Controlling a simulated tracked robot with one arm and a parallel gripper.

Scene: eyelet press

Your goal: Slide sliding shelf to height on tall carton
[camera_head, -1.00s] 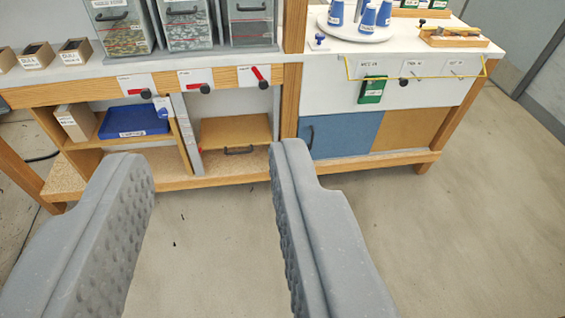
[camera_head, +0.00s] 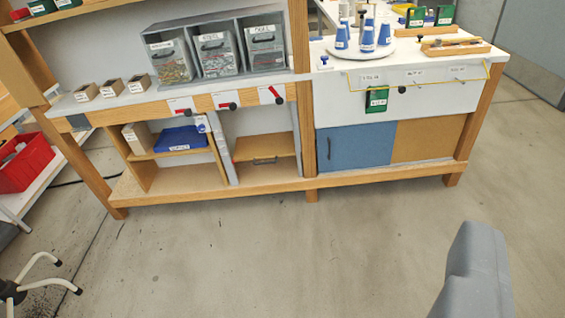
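The sliding shelf (camera_head: 264,149) is most likely the wooden board with a dark handle in the open bay under the bench. The tall carton is likely the pale box (camera_head: 137,139) on the fixed shelf in the bay to the left. A blue-and-white tag (camera_head: 202,124) hangs near the top of the divider. Of my gripper, a single grey finger (camera_head: 475,275) shows at the lower right, over the floor and well away from the bench. Its other finger is not visible, and nothing is seen held.
A blue bin (camera_head: 181,139) lies beside the carton. Red levers (camera_head: 273,95) line the bench front. A blue door (camera_head: 356,146) closes the cupboard at right. A red crate (camera_head: 22,163) and a stool's legs (camera_head: 40,283) stand at left. The floor before the bench is clear.

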